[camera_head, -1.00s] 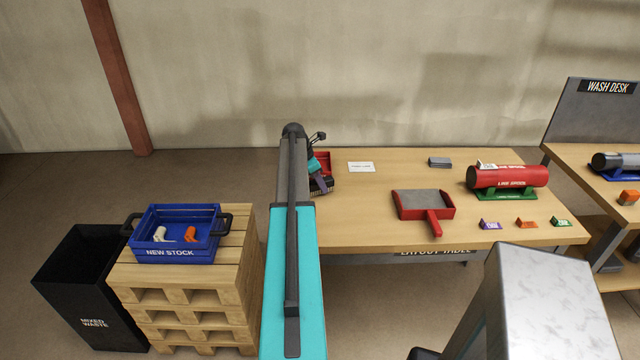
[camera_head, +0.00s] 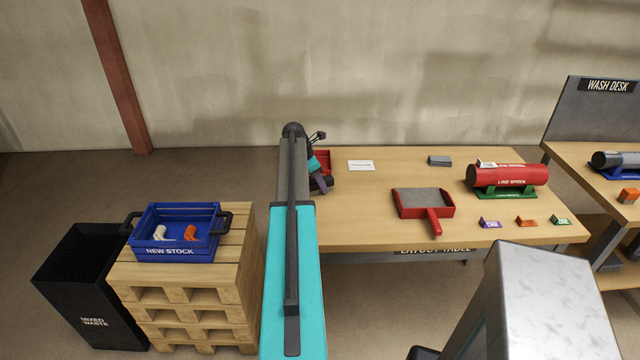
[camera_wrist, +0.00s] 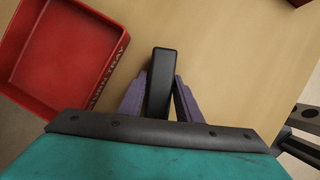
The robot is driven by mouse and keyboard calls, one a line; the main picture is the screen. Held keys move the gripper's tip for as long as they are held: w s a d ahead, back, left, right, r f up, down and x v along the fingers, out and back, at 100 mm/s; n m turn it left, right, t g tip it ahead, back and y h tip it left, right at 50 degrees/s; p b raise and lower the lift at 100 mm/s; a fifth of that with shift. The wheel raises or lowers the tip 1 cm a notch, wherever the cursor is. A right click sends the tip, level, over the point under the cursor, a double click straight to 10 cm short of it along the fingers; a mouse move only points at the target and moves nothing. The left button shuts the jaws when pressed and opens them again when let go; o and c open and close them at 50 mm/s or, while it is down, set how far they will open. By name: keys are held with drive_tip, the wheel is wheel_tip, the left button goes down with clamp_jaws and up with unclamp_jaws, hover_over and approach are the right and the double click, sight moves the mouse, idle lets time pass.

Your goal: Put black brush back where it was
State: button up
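The black brush (camera_wrist: 161,85) stands between the two purple fingers of my gripper (camera_wrist: 160,100) in the wrist view, and they close on its sides. In the head view the dark brush (camera_head: 324,185) shows at the left end of the layout table (camera_head: 375,240), partly hidden by my arm and gripper (camera_head: 318,175). A red tray (camera_wrist: 60,60), its lettering partly readable as "TRAY", lies left of the brush in the wrist view. In the head view the tray (camera_head: 324,156) is mostly hidden behind my arm. Whether the brush touches the table is unclear.
A white label (camera_head: 361,165) lies on the table right of my gripper. A red dustpan-like tray (camera_head: 423,204), a grey block (camera_head: 440,161) and a red spool (camera_head: 508,175) on a green stand are farther right. A blue crate (camera_head: 175,250) sits on pallets at left.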

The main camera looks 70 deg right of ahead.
sight(313, 181)
drive_tip(key=shift+o, duration=0.2)
drive_tip(key=o, duration=0.5)
drive_tip(key=shift+p+v, duration=2.2)
drive_tip(key=shift+v, duration=1.2)
